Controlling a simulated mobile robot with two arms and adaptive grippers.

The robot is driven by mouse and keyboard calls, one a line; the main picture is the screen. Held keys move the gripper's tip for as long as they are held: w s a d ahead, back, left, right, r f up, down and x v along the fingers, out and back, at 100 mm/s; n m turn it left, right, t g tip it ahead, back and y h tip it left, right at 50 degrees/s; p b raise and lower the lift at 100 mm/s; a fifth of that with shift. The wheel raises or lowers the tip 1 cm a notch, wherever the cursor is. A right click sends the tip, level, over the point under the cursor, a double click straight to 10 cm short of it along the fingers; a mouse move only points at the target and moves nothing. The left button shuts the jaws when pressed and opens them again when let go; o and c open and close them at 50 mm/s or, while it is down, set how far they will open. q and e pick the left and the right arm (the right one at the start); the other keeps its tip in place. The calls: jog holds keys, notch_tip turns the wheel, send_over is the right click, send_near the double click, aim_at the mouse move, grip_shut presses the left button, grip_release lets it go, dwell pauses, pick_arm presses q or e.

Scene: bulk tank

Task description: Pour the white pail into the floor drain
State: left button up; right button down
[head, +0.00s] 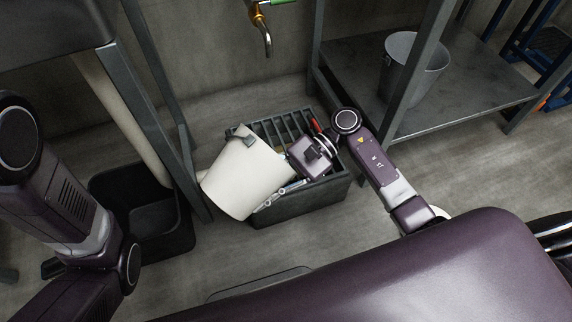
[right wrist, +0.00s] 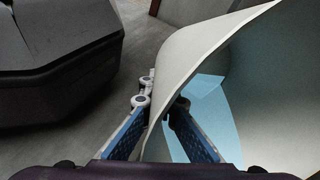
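The white pail (head: 245,178) is tilted in the head view, above the left part of a dark box with a slatted grate (head: 272,131), which looks like the floor drain. My right gripper (head: 279,188) is shut on the pail's wall. In the right wrist view, my right gripper (right wrist: 160,125) has one finger outside the pail (right wrist: 195,48) and the other inside. Light blue, seemingly liquid, shows inside the pail. The pail covers part of the box, and I see no stream falling. My left arm shows at the left, but its gripper is not visible.
A brass tap (head: 265,32) hangs above the grated box. A grey metal shelf (head: 455,90) at the right holds a grey bucket (head: 412,68). A black bin (head: 150,225) stands at the left, beside a dark metal leg. Some floor is clear in front of the box.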

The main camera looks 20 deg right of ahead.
jog(key=shift+r, duration=0.1)
dwell(0.9)
jog(key=shift+w+d+g+y+b, duration=0.25)
jog(key=shift+d+y+b, duration=0.25)
jog(key=shift+b, duration=0.65)
jog(key=shift+w+d+g+y+b, duration=0.3)
jog(key=shift+y+b, duration=0.2)
jog(key=shift+b, duration=0.6)
jog(key=shift+d+r+y+b, duration=0.3)
jog(key=shift+r+b, duration=0.1)
jog(key=shift+b, duration=0.2)
